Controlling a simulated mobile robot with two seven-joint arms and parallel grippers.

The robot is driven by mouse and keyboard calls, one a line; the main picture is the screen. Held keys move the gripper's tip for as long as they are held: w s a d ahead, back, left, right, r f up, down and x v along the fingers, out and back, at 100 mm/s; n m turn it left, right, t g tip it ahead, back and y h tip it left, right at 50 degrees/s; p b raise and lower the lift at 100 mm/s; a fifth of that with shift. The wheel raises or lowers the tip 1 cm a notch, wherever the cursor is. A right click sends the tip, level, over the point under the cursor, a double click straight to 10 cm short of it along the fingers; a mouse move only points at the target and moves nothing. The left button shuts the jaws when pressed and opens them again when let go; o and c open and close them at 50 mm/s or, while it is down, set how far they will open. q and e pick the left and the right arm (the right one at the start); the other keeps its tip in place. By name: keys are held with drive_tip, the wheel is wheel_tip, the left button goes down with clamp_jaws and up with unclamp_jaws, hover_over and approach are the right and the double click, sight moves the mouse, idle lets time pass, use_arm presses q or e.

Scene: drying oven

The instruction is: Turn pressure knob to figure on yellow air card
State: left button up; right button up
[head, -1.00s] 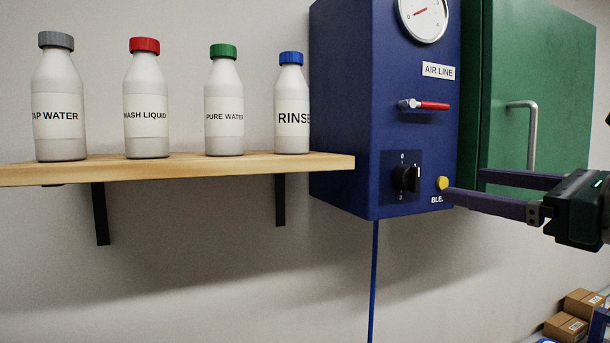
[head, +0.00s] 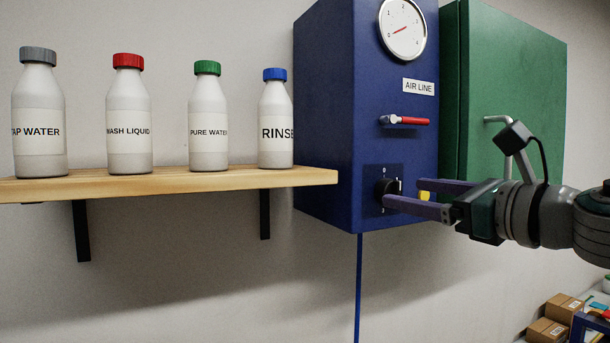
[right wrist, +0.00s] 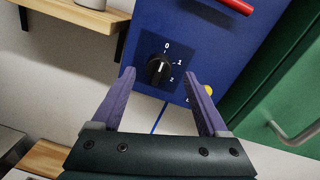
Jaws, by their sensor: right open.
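The black pressure knob (head: 386,188) sits on a dark plate low on the front of the blue air line box (head: 335,120). In the right wrist view the knob (right wrist: 157,68) shows between the fingers, just beyond their tips, with marks 0, 1 and 2 around it. My right gripper (head: 402,190) is open and empty, its fingertips close to the knob from the right; I cannot tell whether they touch it. The round gauge (head: 403,28) at the box's top has a red needle. No yellow card is in view. My left gripper is not in view.
A red-handled valve (head: 405,121) sits above the knob. A yellow button (head: 425,196) is partly behind my fingers. A green cabinet (head: 530,90) stands right of the box. A wooden shelf (head: 180,183) on the left holds several bottles. Cardboard boxes (head: 547,331) lie low at right.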

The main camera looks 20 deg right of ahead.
sight(391, 192)
drive_tip(key=shift+w+a+p, duration=0.15)
drive_tip(key=shift+w+p, duration=0.05)
drive_tip(key=shift+w, duration=0.55)
drive_tip(key=shift+w+a+p, duration=0.1)
drive_tip(key=shift+w+p, duration=0.1)
drive_tip(key=shift+w, duration=0.5)
clamp_jaws()
